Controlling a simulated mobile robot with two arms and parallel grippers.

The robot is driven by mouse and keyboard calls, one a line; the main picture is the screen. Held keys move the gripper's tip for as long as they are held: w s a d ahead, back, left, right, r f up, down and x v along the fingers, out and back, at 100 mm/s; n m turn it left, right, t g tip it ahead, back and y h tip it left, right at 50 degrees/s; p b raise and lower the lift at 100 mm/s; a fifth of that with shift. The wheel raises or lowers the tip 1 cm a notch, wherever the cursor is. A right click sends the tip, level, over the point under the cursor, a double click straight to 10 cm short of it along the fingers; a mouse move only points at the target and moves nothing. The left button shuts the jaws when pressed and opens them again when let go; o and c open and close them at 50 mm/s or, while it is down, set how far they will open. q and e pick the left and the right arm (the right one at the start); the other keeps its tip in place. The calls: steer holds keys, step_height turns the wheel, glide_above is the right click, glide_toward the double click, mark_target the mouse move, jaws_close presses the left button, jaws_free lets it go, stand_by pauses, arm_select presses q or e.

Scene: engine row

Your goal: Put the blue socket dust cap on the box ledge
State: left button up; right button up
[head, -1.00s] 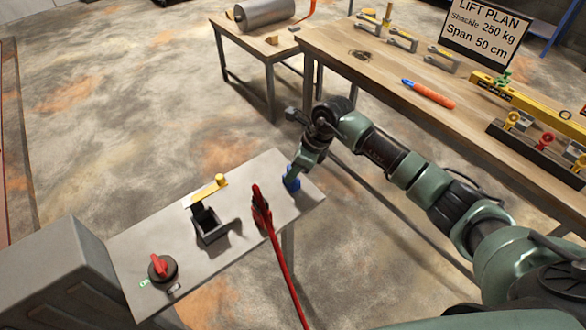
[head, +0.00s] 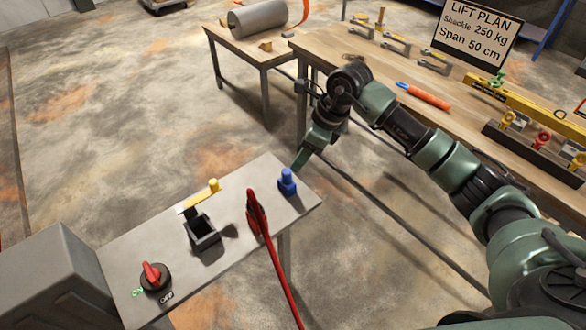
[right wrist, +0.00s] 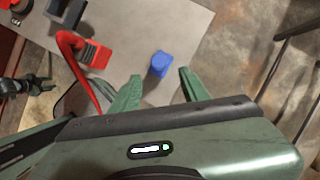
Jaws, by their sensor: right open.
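The blue socket dust cap (head: 287,182) stands upright on the grey box ledge (head: 239,186), near its far right end. It also shows in the right wrist view (right wrist: 160,62), just beyond the gap between the fingertips. My right gripper (head: 301,164) is open and empty, behind and a little to the right of the cap, apart from it. In the right wrist view its two green fingers (right wrist: 157,82) are spread with nothing between them.
A red plug (head: 256,212) with a red cable stands left of the cap. A black socket (head: 202,232) with a yellow-knobbed lid and a red rotary switch (head: 154,275) are farther left. A wooden bench (head: 380,65) with tools stands at the right.

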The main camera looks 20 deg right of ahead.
steer(key=shift+v, duration=1.55)
